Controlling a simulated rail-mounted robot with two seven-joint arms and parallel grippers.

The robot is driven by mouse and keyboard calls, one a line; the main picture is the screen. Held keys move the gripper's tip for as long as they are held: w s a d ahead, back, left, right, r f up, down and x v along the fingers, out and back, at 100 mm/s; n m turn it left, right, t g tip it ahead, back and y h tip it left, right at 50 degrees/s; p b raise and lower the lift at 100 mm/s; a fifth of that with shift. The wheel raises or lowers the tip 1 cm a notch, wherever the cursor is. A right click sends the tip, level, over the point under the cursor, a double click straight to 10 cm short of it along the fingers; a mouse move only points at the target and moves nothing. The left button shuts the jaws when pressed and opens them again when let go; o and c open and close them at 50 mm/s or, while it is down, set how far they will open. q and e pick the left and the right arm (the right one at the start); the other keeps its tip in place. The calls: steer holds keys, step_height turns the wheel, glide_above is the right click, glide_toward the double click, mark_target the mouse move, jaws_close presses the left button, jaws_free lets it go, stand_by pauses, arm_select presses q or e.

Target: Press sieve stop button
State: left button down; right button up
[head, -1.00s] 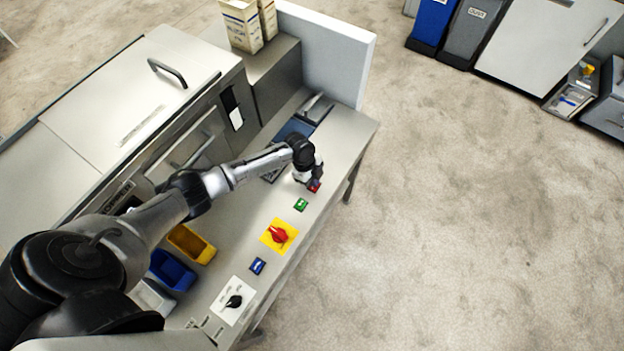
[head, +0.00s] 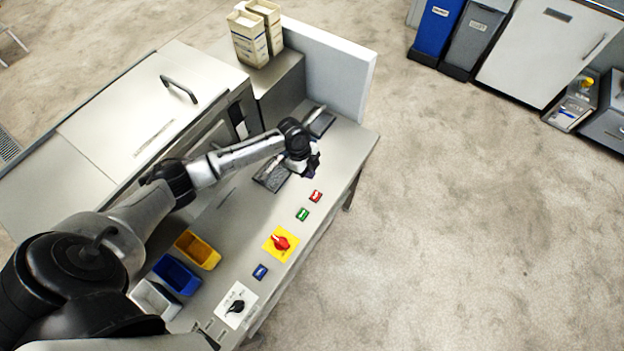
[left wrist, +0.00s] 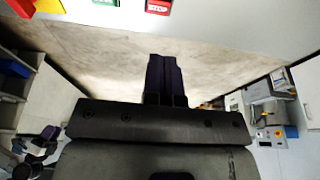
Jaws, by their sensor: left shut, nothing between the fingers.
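The red stop button (head: 316,196) sits on the grey counter's front strip. In the left wrist view a red button lettered STOP (left wrist: 159,6) shows at the top edge, partly cut off. My left gripper (head: 314,172) is above the counter, a little beyond the red button in the head view and apart from it. Its fingers (left wrist: 167,80) are shut together with nothing between them. The green button (head: 302,214) is beside the red one, nearer my arm's base. My right gripper is not in view.
Along the same strip are a red rotary switch on a yellow plate (head: 281,243), a blue button (head: 260,272) and a black knob (head: 237,306). Yellow (head: 198,250) and blue (head: 177,275) bins stand behind them. A white upright panel (head: 335,75) closes the far end.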

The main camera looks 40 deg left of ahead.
arm_select(q)
steer(key=shift+v, duration=1.25)
steer(key=shift+w, duration=0.1)
